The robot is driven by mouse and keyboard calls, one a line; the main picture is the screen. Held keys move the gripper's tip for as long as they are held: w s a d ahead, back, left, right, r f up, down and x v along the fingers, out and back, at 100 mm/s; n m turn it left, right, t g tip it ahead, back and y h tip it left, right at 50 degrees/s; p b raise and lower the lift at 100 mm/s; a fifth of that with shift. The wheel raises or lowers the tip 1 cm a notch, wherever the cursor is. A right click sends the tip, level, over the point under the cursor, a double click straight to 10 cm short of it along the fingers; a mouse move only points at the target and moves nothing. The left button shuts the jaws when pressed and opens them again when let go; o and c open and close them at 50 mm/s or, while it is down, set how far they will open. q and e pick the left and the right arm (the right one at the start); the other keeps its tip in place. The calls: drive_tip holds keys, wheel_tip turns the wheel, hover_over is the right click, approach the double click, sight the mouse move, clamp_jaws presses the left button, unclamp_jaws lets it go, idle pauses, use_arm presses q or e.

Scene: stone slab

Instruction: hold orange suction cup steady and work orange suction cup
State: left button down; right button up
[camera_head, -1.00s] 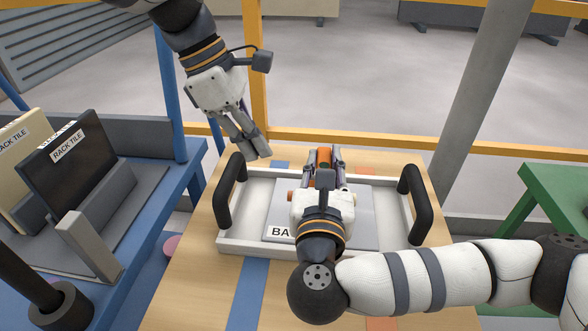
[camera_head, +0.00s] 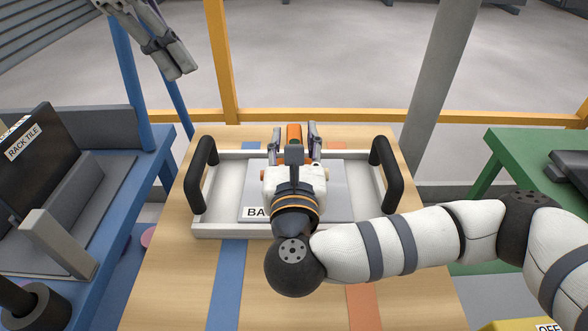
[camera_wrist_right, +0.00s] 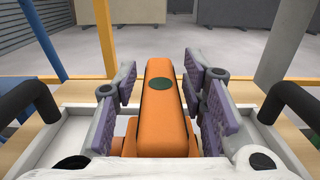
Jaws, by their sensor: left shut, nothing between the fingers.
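The orange suction cup (camera_head: 294,131) stands over the far part of a grey slab (camera_head: 342,203) that lies in a white tray (camera_head: 212,214). In the right wrist view its orange handle (camera_wrist_right: 163,122) rises between the purple pads of my right gripper (camera_wrist_right: 163,85). Those fingers are spread to either side, with visible gaps to the handle. In the head view my right gripper (camera_head: 296,140) covers the cup's lower part and much of the slab. My left gripper (camera_head: 182,72) is shut and empty, up at the left, apart from the tray and cup.
The tray has black handles at left (camera_head: 200,172) and right (camera_head: 386,174) and stands on a wooden table (camera_head: 185,270). A blue rack with a dark tile (camera_head: 27,170) is at left. A green table (camera_head: 520,160) is at right. A yellow rail (camera_head: 420,120) runs behind.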

drive_tip(key=s, duration=1.2)
